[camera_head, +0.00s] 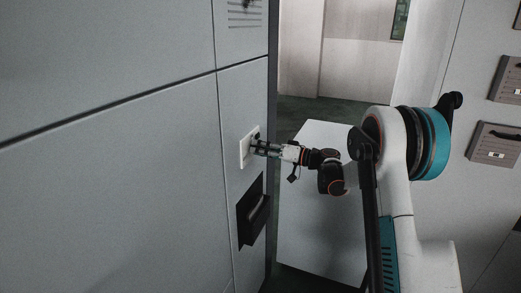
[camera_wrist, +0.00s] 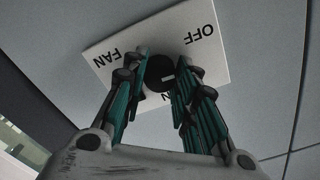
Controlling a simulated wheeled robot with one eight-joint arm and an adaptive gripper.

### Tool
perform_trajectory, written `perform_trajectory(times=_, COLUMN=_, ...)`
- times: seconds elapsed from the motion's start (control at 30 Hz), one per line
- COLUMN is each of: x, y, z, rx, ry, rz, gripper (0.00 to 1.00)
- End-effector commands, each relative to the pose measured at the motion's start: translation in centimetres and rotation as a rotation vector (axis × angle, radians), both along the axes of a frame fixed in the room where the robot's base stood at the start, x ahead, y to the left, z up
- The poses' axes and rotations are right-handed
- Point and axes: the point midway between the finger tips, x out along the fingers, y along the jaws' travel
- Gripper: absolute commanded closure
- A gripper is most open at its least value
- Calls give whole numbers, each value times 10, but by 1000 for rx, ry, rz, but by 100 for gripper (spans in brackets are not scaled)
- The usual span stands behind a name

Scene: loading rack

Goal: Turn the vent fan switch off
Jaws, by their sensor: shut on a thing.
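The fan switch is a round black knob (camera_wrist: 159,70) on a white square plate (camera_wrist: 205,60). In the wrist view the plate reads "OFF" at the upper right and "FAN" at the left; lettering at the bottom is partly hidden, with an "N" showing. A short pale mark shows on the knob's lower right. My gripper (camera_wrist: 162,75) is shut on the knob, one finger on each side. In the head view my gripper (camera_head: 257,147) reaches the plate (camera_head: 244,152) from the right, and the knob is hidden by the fingers.
The plate is on a grey cabinet front (camera_head: 120,190). A black recessed handle (camera_head: 252,212) is just below the switch, and a slotted vent (camera_head: 244,12) is above. A white panel (camera_head: 318,215) stands behind my arm. Grey-brown boxes (camera_head: 496,143) are at the right.

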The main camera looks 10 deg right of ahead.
Motion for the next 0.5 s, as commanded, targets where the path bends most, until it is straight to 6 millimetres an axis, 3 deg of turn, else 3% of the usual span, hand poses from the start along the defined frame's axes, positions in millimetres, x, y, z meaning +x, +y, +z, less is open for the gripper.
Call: perform_trajectory(times=0.5, x=-1, y=0, z=-2, rx=-47, ry=-58, rz=2, gripper=97)
